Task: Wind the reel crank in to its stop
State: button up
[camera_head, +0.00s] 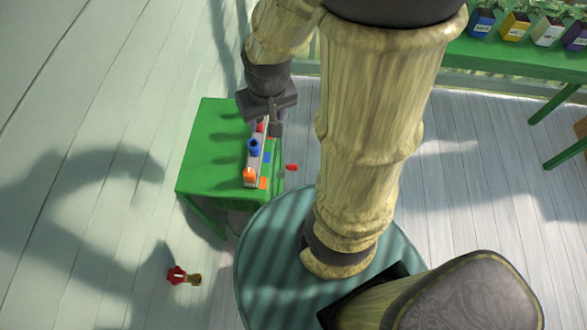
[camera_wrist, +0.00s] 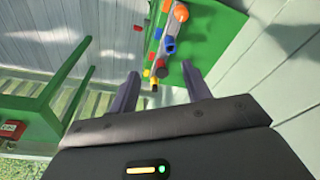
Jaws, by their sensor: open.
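A narrow grey unit with coloured parts (camera_head: 251,163) stands on a small green table (camera_head: 205,165). A blue knob (camera_head: 253,147) and an orange knob (camera_head: 249,175) are on it.
A red-handled brass valve (camera_head: 183,275) lies on the floor at the lower left. A green bench (camera_head: 490,52) with several potted plants stands at the upper right. The floor left of the small table is otherwise clear.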

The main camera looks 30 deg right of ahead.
jog(key=w+d+f+m+g+y+b, duration=0.1)
jog(key=d+f+m+g+y+b, duration=0.2)
jog(key=f+b, duration=0.7)
jog(key=d+f+m+g+y+b, duration=0.1)
jog(key=d+f+m+b, duration=0.5)
jog(key=f, duration=0.8)
jog(key=m+t+y+b, duration=0.6)
jog(key=m+y+b, duration=0.4)
jog(key=b, duration=1.4)
send_near(294, 168)
jog(key=s+a+r, duration=0.2)
jog(key=s+r, duration=0.1)
jog(key=s, duration=0.2)
jog(key=s+d+f+m+t+y+b, duration=0.1)
jog(key=d+f+m+t+b, duration=0.2)
jog(key=d+f+t+b, duration=0.3)
jog(key=shift+s+d+f+m+b, duration=0.3)
jog(key=shift+d+f+b, duration=0.35)
jog(key=shift+d+b, duration=0.15)
jog(key=shift+w+a, duration=0.1)
jog(key=b+x, duration=0.7)
jog(key=x, duration=0.9)
jog(key=shift+w+a+f+b, duration=0.1)
jog(key=shift+a+f+b, duration=0.1)
jog(key=shift+b, duration=0.2)
jog(key=shift+w+a+r, duration=0.15)
jog(key=shift+w+a, duration=0.15)
jog(key=shift+a, duration=0.05)
